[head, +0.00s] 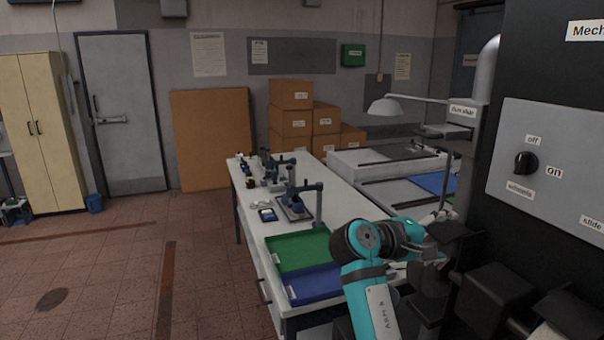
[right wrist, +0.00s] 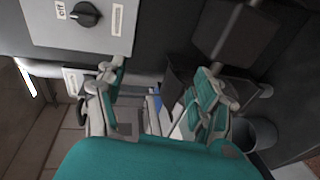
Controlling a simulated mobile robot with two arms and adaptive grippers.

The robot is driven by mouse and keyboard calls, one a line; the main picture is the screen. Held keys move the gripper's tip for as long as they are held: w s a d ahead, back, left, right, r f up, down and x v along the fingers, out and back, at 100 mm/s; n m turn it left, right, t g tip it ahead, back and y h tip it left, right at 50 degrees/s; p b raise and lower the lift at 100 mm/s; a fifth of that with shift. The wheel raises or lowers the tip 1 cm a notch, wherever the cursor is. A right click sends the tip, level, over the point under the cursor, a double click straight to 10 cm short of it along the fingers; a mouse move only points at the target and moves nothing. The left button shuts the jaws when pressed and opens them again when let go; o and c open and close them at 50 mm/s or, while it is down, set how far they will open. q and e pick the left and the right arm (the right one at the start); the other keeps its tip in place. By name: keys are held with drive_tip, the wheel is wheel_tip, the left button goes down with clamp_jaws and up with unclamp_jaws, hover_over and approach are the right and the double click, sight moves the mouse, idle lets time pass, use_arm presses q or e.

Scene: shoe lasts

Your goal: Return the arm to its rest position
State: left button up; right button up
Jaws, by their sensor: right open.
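My right arm (head: 368,290), teal and dark grey, rises from the bottom of the head view and bends to the right. Its gripper (head: 432,222) is in front of the black machine, partly hidden by its own links and dark parts around it. In the right wrist view the two teal and grey fingers of the gripper (right wrist: 160,78) stand wide apart with nothing held between them. Behind them are the machine's dark front and dark blocks. My left arm and gripper are not in view.
The black machine with a grey knob panel (head: 548,165) stands close on the right. The white bench (head: 338,196) holds a green tray (head: 298,250), a blue tray (head: 315,283) and stands with tools. A lamp (head: 385,106) stands behind. The floor at left is clear.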

drive_tip(key=s+f+m+y, duration=0.1)
drive_tip(key=s+f+y, duration=0.3)
drive_tip(key=s+f, duration=0.7)
drive_tip(key=s+f+y, duration=0.4)
drive_tip(key=f, duration=1.4)
drive_tip(key=s+a+f+m+g+y, duration=0.1)
drive_tip(key=s+a+f+g+y, duration=0.2)
drive_tip(key=s, duration=0.8)
drive_tip(key=s+a+f+y, duration=0.3)
drive_tip(key=s+a, duration=0.1)
drive_tip(key=s, duration=0.7)
wheel_tip(320, 180, down, 31)
drive_tip(key=s+g+b, duration=0.1)
drive_tip(key=b, duration=0.5)
use_arm(q)
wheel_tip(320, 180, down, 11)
drive_tip(key=b, duration=0.5)
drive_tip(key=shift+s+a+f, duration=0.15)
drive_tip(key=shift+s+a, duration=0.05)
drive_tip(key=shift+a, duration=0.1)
use_arm(e)
drive_tip(key=s+d+f, duration=0.1)
drive_tip(key=s+f, duration=0.7)
drive_tip(key=f, duration=0.3)
drive_tip(key=s+d+f+g, duration=0.1)
drive_tip(key=s+d+f, duration=0.1)
drive_tip(key=s+f, duration=0.7)
drive_tip(key=shift+f+g, duration=0.3)
drive_tip(key=shift+f, duration=0.65)
